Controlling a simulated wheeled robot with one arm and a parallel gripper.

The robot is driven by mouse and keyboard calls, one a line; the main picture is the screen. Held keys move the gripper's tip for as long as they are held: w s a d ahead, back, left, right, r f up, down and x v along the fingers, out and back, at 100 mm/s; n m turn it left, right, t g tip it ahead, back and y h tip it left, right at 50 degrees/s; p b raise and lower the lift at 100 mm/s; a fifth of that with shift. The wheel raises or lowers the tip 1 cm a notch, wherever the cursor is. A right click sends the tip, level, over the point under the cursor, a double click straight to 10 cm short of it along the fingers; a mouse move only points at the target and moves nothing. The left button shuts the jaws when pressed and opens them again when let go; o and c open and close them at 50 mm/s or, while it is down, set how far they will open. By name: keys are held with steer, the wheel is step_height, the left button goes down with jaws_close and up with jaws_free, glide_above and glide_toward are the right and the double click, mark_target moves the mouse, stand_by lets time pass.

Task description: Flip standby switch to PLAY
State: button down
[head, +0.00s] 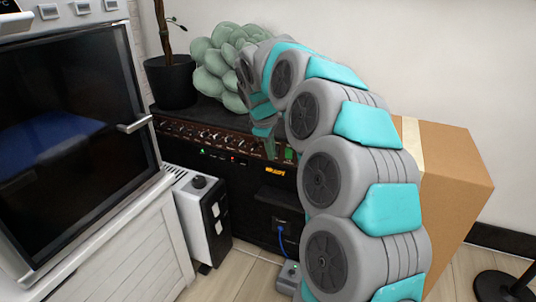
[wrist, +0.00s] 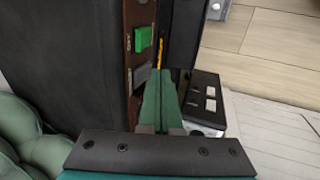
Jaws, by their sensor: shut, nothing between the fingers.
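The black amplifier (head: 206,162) has a brown control panel with a row of knobs, seen on its front in the head view. A green rocker switch (head: 289,154) sits at the right end of that panel. The wrist view shows the green switch (wrist: 143,38) and a grey switch (wrist: 139,75) beside it on the brown panel; which way the grey one is set I cannot tell. My gripper (wrist: 160,74) is shut and empty, its green fingers right by the grey switch; touching or not is unclear. In the head view my gripper (head: 269,143) is in front of the panel, partly hiding it.
A cardboard box (head: 450,180) is at right, an oven-like machine (head: 65,125) at left.

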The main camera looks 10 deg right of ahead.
steer(key=shift+w, duration=0.1)
stand_by(0.3)
steer(key=shift+w+d+p, duration=0.1)
steer(key=shift+w+p, duration=0.05)
steer(key=shift+p, duration=0.4)
